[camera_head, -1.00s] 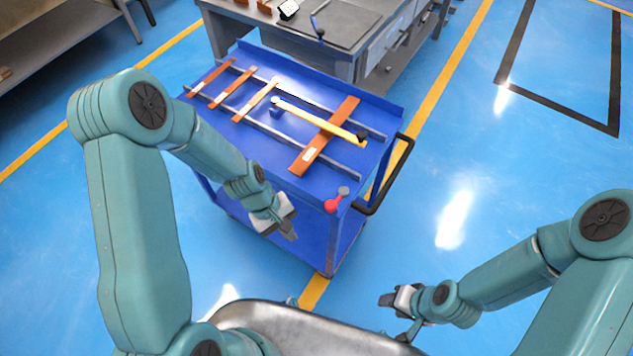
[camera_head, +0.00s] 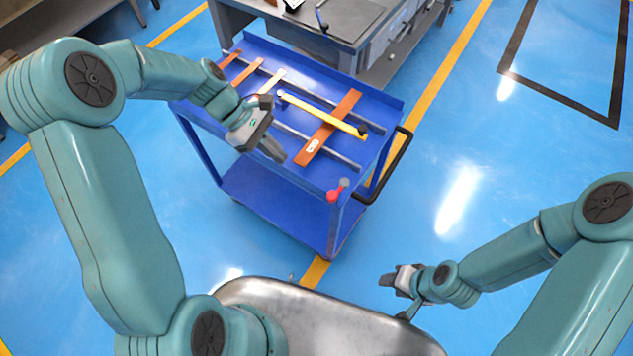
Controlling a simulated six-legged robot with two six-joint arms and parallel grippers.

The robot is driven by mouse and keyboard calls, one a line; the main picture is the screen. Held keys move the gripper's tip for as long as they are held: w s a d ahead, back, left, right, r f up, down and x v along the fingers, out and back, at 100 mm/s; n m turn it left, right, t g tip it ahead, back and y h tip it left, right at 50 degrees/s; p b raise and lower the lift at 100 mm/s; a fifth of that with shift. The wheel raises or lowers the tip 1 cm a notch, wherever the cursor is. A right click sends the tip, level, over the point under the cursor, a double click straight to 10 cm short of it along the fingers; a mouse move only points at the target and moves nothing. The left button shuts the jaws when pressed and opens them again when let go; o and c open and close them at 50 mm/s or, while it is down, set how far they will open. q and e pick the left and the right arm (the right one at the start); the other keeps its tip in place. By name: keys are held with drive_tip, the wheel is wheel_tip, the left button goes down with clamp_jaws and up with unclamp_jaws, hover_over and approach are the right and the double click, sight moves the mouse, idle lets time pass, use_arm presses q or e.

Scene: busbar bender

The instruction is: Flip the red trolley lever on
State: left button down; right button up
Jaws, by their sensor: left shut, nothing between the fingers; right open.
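The blue trolley (camera_head: 292,200) stands ahead of me. The red lever (camera_head: 334,195) is at its near right corner, with a red knob and a grey pivot beside it. My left gripper (camera_head: 276,154) is shut and empty. In the picture it overlaps the near edge of the trolley top, to the left of the lever and apart from it. My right gripper (camera_head: 387,281) is open and empty, out over the floor to the right of the trolley and well below the lever in the picture.
A black handle (camera_head: 401,160) juts from the trolley's right side. A grey workbench (camera_head: 345,40) stands behind. The blue floor to the right is clear.

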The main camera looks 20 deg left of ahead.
use_arm(q)
drive_tip(key=p, duration=0.1)
approach(338, 190)
drive_tip(key=s+a+f, duration=0.2)
drive_tip(key=s, duration=0.1)
drive_tip(key=d, duration=0.2)
drive_tip(key=d+f+p, duration=0.1)
drive_tip(key=shift+s+d, duration=0.15)
drive_tip(key=shift+d, duration=0.25)
use_arm(e)
wheel_tip(338, 190, up, 3)
drive_tip(key=shift+f, duration=0.2)
drive_tip(key=shift+a+f, duration=0.1)
drive_tip(key=shift+f, duration=0.05)
